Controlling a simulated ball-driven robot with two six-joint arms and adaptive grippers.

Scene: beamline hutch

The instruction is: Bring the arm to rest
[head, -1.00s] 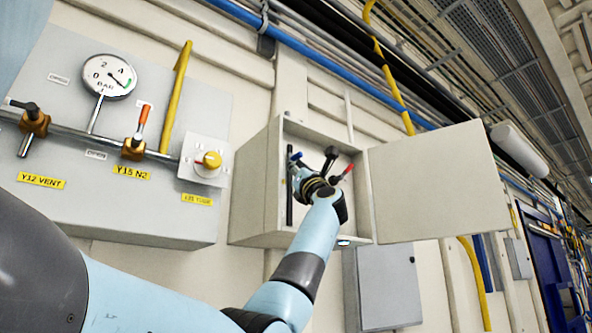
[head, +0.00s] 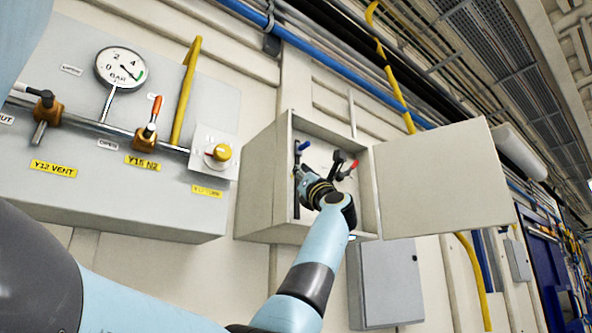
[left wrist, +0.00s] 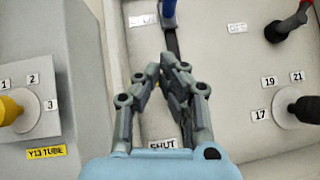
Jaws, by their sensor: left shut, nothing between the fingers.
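My left arm reaches up from the bottom of the head view, and its gripper (head: 307,180) is at the open wall cabinet (head: 262,190). In the left wrist view the gripper (left wrist: 172,68) is shut with nothing between its fingers. A blue-handled lever (left wrist: 169,14) stands just beyond the fingertips; I cannot tell whether they touch. The lever's blue end (head: 303,146) also shows in the head view. A red-handled lever (head: 348,168) is to the right inside the cabinet. A label reading SHUT (left wrist: 163,145) is partly hidden behind the gripper. My right gripper is not in view.
The cabinet door (head: 445,180) stands open to the right. On the left, a grey panel (head: 120,215) holds a pressure gauge (head: 121,68), an orange-handled valve (head: 150,125) and a yellow knob (head: 221,153). A lower grey box (head: 388,285) hangs below the door.

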